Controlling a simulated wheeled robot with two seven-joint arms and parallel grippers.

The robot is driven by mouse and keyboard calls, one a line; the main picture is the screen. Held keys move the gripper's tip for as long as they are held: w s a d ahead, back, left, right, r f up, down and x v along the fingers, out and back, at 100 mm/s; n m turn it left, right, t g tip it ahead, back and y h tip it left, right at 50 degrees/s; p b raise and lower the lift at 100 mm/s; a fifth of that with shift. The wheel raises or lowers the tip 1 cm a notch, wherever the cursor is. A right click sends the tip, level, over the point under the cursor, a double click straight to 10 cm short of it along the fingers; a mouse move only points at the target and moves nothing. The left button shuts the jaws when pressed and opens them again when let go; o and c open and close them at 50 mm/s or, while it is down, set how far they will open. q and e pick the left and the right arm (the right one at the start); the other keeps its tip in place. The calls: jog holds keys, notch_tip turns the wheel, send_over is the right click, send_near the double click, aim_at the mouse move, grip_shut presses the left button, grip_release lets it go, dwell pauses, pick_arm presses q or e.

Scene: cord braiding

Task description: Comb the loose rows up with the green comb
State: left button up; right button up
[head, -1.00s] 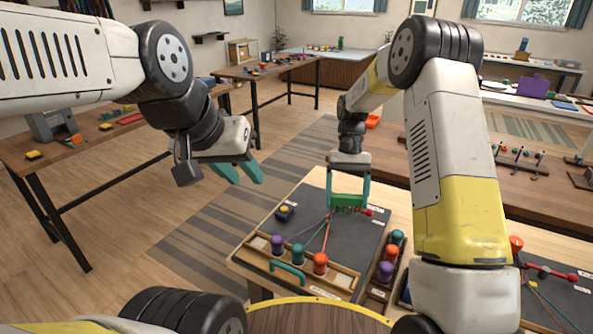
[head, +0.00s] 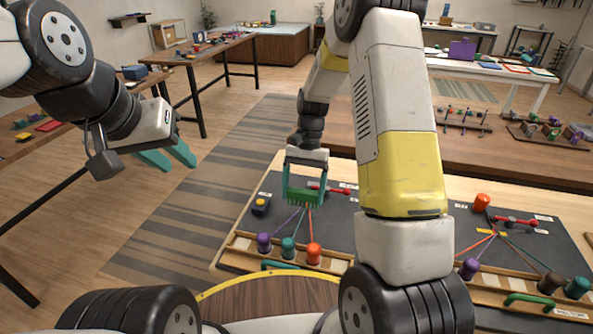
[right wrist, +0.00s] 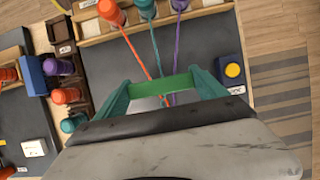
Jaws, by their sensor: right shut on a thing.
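My right gripper (head: 304,190) is shut on the green comb (head: 305,199), which is over the upper part of the near braiding board (head: 345,225). Purple (head: 284,222), teal (head: 298,226) and orange (head: 311,226) cords fan from beneath the comb to matching bobbins in a wooden rack. In the right wrist view the comb (right wrist: 166,85) spans the finger gap across the cords. Whether its teeth touch them I cannot tell. The braided rows are hidden behind the comb. A red-knobbed bar (head: 328,189) lies beside it. My left gripper (head: 168,158) is open and empty, away from the board.
A blue box with a yellow button (head: 261,204) sits left of the cords. Open floor with a striped rug (head: 215,190) lies left of the table.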

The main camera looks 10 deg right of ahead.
aim_at(303, 205)
jog(key=shift+f, duration=2.15)
jog(key=shift+d, duration=0.1)
jog(key=shift+w+d, duration=0.3)
jog(key=shift+w, duration=0.4)
jog(key=shift+w+d, duration=0.25)
jog(key=shift+w, duration=0.45)
jog(key=shift+s+a+r, duration=0.1)
jog(key=shift+s+r, duration=0.05)
jog(key=shift+r, duration=1.35)
jog(key=shift+s+a+r, duration=0.1)
jog(key=shift+s+r, duration=0.05)
jog(key=shift+r, duration=1.35)
jog(key=shift+s+r, duration=0.15)
jog(key=shift+r, duration=1.35)
